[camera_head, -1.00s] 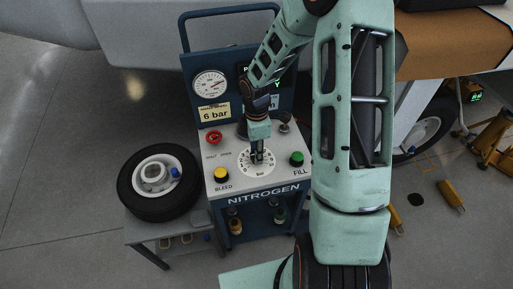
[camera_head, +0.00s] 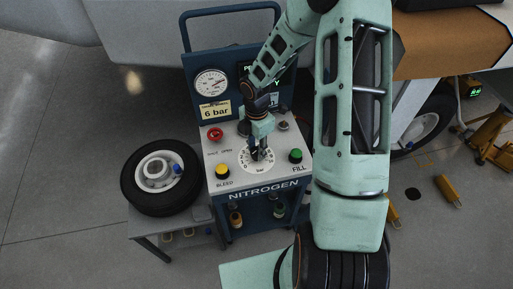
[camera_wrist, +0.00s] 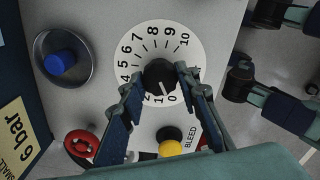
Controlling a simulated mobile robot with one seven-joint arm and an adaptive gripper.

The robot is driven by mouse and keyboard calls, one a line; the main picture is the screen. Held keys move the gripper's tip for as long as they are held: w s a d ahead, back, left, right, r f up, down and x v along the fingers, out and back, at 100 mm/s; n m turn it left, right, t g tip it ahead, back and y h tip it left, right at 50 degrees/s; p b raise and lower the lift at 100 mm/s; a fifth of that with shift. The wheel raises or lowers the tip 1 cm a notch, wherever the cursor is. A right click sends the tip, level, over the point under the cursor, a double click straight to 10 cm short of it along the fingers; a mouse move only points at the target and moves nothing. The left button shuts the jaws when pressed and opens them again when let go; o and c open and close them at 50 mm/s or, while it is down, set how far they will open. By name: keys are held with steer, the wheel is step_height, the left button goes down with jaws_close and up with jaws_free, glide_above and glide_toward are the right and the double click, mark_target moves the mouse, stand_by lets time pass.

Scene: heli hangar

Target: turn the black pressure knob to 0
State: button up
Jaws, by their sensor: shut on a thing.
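The black pressure knob (camera_wrist: 160,75) sits at the centre of a white dial (camera_wrist: 190,42) numbered 0 to 10 on the nitrogen cart's top. In the wrist view, a pale mark on the knob's lower side points at or very near the 0; the exact alignment is hard to tell. My gripper (camera_wrist: 157,78) is shut on the knob, with one finger on each side. In the head view, my gripper (camera_head: 260,153) reaches down onto the dial (camera_head: 247,165) and mostly hides the knob.
The panel holds a red knob (camera_head: 215,134), a yellow bleed button (camera_head: 222,171), a green fill button (camera_head: 295,156) and a blue knob (camera_wrist: 60,62). A gauge (camera_head: 210,83) and a "6 bar" label (camera_head: 215,111) stand behind. A wheel (camera_head: 134,190) lies at left.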

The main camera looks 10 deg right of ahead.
mark_target(256, 150)
steer(key=o, duration=1.2)
steer(key=shift+c, duration=0.2)
steer(key=shift+r, duration=0.1)
step_height(256, 150, up, 12)
